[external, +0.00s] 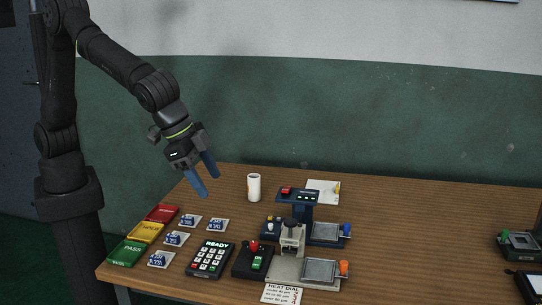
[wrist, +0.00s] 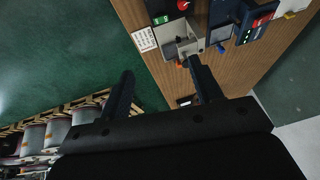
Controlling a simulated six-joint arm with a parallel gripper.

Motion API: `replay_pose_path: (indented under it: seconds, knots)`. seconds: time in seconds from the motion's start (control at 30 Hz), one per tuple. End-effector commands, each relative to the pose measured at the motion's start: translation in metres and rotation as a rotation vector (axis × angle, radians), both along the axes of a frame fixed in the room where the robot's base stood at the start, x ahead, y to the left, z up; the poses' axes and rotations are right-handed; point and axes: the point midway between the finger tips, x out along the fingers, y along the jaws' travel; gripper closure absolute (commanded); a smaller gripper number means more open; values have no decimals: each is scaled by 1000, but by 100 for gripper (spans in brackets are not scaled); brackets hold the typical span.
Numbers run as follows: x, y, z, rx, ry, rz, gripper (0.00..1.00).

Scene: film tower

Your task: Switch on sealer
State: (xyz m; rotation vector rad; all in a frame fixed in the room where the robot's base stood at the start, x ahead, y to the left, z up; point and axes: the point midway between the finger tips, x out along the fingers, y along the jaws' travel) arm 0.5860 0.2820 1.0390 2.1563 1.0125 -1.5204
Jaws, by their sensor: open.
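A bench machine that looks like the sealer stands near the front of the table, with a black control box (external: 252,260) carrying red knobs and a green switch. Beside the box are a grey press head (external: 292,236) and a square metal plate (external: 320,270) with an orange knob. I cannot tell the switch position. My gripper (external: 210,184) is open and empty, high above the table's left part, behind and left of the machine. In the wrist view, my gripper's fingers (wrist: 161,67) are spread, and the control box (wrist: 172,12) shows at the top edge.
A blue machine (external: 298,197) with a red button and green lights stands behind. A HEAT DIAL card (external: 283,293) lies in front. A keypad (external: 210,258), several small cards, coloured trays (external: 145,232) and a white cup (external: 254,187) are left. The table's right-centre is clear.

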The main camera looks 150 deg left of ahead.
Motion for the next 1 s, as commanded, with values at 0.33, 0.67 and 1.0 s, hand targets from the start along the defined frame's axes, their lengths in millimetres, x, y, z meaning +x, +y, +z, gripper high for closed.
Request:
replay_pose_path:
  seconds: [0.33, 0.67, 1.0]
  knots:
    - [-9, 28, -26, 145, -49, 56, 100]
    - [-12, 43, -70, 286, -195, 16, 100]
    - [-13, 30, -97, 271, -267, -51, 100]
